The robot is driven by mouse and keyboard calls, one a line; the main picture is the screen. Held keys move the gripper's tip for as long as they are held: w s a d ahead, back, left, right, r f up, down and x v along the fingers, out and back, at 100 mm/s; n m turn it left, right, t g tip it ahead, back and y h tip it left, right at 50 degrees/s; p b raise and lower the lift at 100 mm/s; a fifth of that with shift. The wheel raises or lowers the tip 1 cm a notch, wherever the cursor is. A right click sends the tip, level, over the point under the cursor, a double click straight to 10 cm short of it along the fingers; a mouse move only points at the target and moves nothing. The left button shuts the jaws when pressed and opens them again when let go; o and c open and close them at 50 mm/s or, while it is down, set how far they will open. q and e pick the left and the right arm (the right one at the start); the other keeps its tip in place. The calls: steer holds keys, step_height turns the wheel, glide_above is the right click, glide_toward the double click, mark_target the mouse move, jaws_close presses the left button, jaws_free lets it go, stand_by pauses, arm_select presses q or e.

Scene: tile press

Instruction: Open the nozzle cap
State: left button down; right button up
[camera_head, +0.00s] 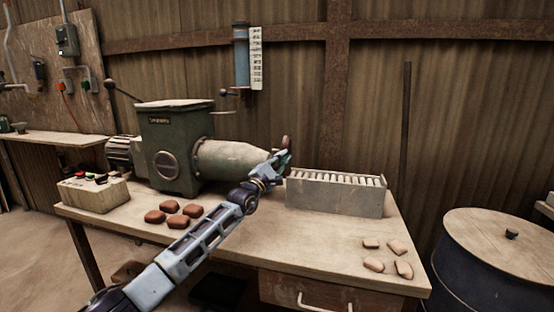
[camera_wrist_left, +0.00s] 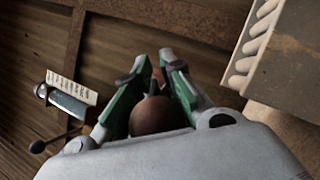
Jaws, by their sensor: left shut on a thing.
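The green machine (camera_head: 170,150) on the table has a pale tapered barrel (camera_head: 228,160) that points right. My left gripper (camera_head: 283,160) is at the barrel's narrow end. A small reddish-brown rounded part, which looks like the nozzle cap (camera_head: 286,141), shows at its fingertips. In the left wrist view the round brown cap (camera_wrist_left: 152,115) sits between the two green-lined fingers of my left gripper (camera_wrist_left: 158,75), which are shut on it. The nozzle opening is hidden behind the gripper, so I cannot tell how the cap sits on it. My right gripper is not in view.
A grey slotted rack (camera_head: 335,195) stands just right of the gripper. Several brown clay lumps (camera_head: 172,213) lie in front of the machine, and paler pieces (camera_head: 388,257) lie at the table's right. A control box (camera_head: 92,194) is at the left. A drum (camera_head: 500,260) stands beyond the table.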

arm_select(q)
steer(key=shift+f, duration=0.35)
steer(key=c, duration=1.5)
jaws_free()
steer(key=shift+a, duration=0.1)
steer(key=shift+r, duration=0.15)
steer(key=shift+s, duration=0.15)
steer(key=v, duration=1.1)
steer(key=shift+s+a+f, duration=0.2)
steer(key=shift+f, duration=0.15)
